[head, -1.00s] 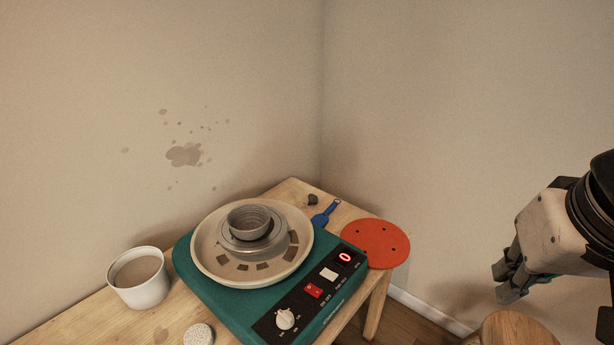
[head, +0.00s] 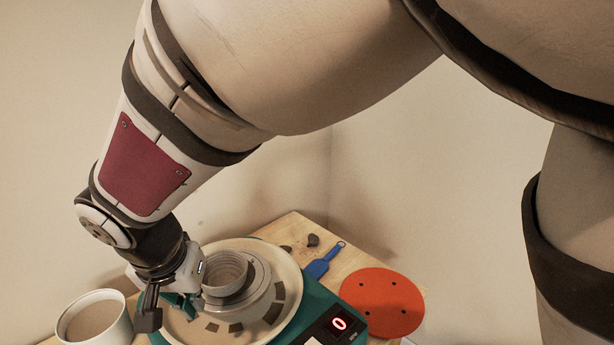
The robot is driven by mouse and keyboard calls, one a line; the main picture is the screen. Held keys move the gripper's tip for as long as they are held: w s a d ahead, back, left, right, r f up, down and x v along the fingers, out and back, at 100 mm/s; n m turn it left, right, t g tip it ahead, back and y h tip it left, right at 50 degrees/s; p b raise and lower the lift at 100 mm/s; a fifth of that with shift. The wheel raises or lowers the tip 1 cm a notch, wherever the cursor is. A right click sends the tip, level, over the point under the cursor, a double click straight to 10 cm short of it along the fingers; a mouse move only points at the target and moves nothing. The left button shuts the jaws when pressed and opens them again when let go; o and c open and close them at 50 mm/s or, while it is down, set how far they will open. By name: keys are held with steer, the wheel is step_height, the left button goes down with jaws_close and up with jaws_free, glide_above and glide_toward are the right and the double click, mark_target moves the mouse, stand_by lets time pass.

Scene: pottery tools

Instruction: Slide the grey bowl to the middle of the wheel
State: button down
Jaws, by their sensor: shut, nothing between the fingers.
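The grey bowl (head: 226,272) stands upright on the grey wheel head (head: 262,283), inside the round cream splash pan (head: 288,262) of the teal pottery wheel. It sits off-centre, toward the left side of the wheel head. My gripper (head: 165,312) is at the left of the bowl, low over the pan's left side, shut and empty. It hides part of the pan and comes close to the bowl's left wall. I cannot tell whether it touches the bowl.
A white tub (head: 95,318) stands close to the left of my gripper. A blue-handled tool (head: 322,262), a small dark lump (head: 313,240) and an orange disc (head: 383,302) lie right of the wheel. My arm covers much of the upper view.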

mark_target(219, 290)
steer(key=shift+w+a+f, duration=0.1)
steer(key=shift+w+f, duration=1)
steer(key=shift+f, duration=0.45)
steer(key=shift+w+a+f, duration=0.1)
steer(key=shift+w+f, duration=1.05)
steer(key=shift+f, duration=0.35)
steer(key=shift+w+a+f, duration=0.1)
steer(key=shift+w+f, duration=1)
steer(key=shift+f, duration=0.45)
steer(key=shift+d, duration=0.1)
steer(key=w+b, duration=0.1)
steer(key=w, duration=0.2)
steer(key=shift+w+f, duration=0.1)
steer(key=shift+w, duration=0.15)
steer(key=shift+a, duration=0.2)
